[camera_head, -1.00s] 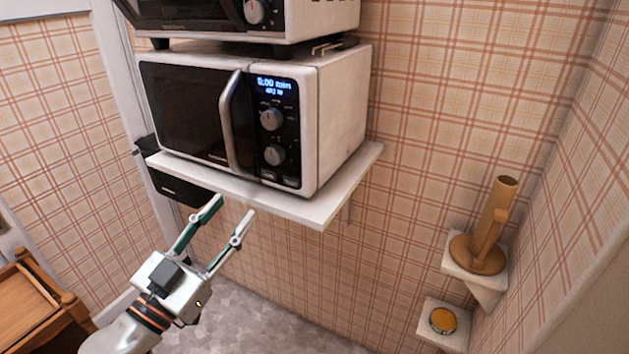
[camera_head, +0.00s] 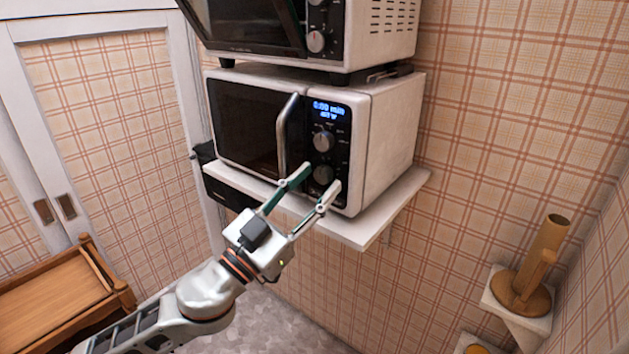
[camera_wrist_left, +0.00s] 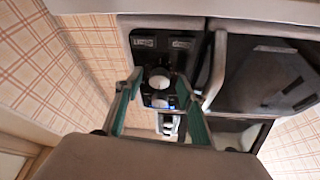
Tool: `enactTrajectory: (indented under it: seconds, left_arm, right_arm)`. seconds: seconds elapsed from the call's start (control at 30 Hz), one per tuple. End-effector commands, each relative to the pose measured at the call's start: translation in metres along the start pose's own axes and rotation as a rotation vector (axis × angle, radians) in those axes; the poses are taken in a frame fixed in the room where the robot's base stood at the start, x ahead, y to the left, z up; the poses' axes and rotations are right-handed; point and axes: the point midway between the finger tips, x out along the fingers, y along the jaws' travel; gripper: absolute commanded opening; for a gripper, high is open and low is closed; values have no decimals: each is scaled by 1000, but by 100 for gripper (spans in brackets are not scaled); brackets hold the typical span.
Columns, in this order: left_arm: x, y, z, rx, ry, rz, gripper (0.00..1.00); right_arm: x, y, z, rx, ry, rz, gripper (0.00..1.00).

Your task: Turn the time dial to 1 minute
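The microwave (camera_head: 388,140) stands on a white shelf, its door shut. Its black panel has a display (camera_head: 328,109) that seems to read 0:00 min, an upper dial (camera_head: 323,140) and a lower dial (camera_head: 323,174). I cannot read which one is the time dial. My left gripper (camera_head: 317,182) is open and empty, its fingertips in front of the lower dial. In the left wrist view, the panel is upside down and a dial (camera_wrist_left: 160,78) shows between the spread fingers (camera_wrist_left: 160,88). Contact cannot be told. My right gripper is not in view.
A second appliance (camera_head: 380,28) sits directly above the microwave. The door handle (camera_head: 287,132) is just left of the panel. The shelf edge (camera_head: 375,232) lies below. A wooden holder (camera_head: 532,268) stands on a small wall shelf at right.

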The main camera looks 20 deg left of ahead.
Motion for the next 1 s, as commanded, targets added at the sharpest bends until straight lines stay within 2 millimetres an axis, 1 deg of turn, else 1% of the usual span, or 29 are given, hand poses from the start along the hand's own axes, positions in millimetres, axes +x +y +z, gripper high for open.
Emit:
enactTrajectory:
  seconds: [0.1,0.37,0.4,0.47,0.5,0.53,0.83,1.0]
  left_arm:
    - [4,0,0,0,-1,0,39]
    - [4,0,1,-1,-2,0,39]
    - [4,0,1,-1,-2,0,29]
    - [4,0,1,-1,-2,0,13]
    - [4,0,1,-1,-2,0,3]
    - [4,0,1,-1,-2,0,1]
    - [4,0,0,17,-1,6,1]
    - [5,-2,-2,77,1,31,1]
  right_arm:
    - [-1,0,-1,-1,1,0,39]
    - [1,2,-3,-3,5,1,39]
    - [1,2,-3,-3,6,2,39]
    - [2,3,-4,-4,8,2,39]
    - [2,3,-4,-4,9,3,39]
    - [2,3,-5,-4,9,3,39]
    - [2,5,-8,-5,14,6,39]
    - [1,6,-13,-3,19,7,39]
